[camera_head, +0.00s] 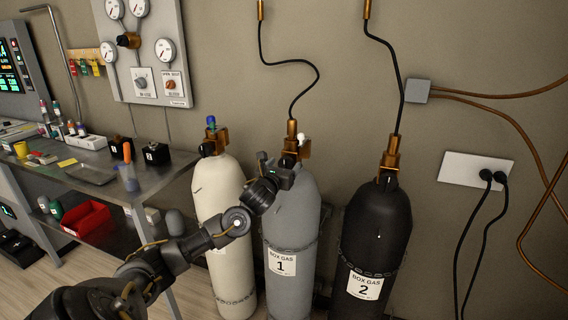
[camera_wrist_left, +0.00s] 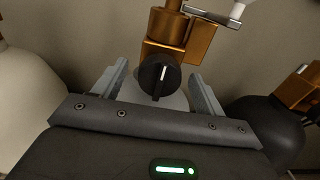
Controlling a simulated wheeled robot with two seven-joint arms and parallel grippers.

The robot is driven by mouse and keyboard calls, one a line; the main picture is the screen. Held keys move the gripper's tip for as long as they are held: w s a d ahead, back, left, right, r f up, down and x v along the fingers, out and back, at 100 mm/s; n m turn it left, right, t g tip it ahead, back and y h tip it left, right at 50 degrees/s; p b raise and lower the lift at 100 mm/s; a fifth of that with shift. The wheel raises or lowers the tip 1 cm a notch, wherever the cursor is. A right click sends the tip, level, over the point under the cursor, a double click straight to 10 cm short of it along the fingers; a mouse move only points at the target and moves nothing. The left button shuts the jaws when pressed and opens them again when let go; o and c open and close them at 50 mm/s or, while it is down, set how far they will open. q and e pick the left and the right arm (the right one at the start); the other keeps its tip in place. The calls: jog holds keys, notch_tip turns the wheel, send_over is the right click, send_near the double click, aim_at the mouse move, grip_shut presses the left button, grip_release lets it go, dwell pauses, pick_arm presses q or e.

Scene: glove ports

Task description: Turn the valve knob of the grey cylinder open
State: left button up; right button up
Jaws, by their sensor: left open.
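The grey cylinder (camera_head: 290,224), labelled BOX GAS 1, stands in the middle of the head view between a cream and a black cylinder. Its brass valve (camera_head: 292,141) is on top, with a hose rising from it. In the left wrist view the black valve knob (camera_wrist_left: 159,76) with a white mark sits on the front of the brass block (camera_wrist_left: 166,38). My left gripper (camera_wrist_left: 158,88) is open, its two fingers on either side of the knob, with gaps showing; I see no contact. In the head view the left gripper (camera_head: 284,172) is at the cylinder's top and hides the knob. My right gripper is not in view.
The cream cylinder (camera_head: 219,196) stands close on the left and the black cylinder (camera_head: 376,232), labelled BOX GAS 2, on the right. A metal bench (camera_head: 100,176) with small items is at left. A gauge panel (camera_head: 150,52) hangs on the wall behind.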

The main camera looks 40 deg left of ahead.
pick_arm(q)
jog(key=shift+w, duration=0.25)
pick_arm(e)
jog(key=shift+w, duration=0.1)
pick_arm(q)
jog(key=c, duration=1)
jog(key=shift+o, duration=0.2)
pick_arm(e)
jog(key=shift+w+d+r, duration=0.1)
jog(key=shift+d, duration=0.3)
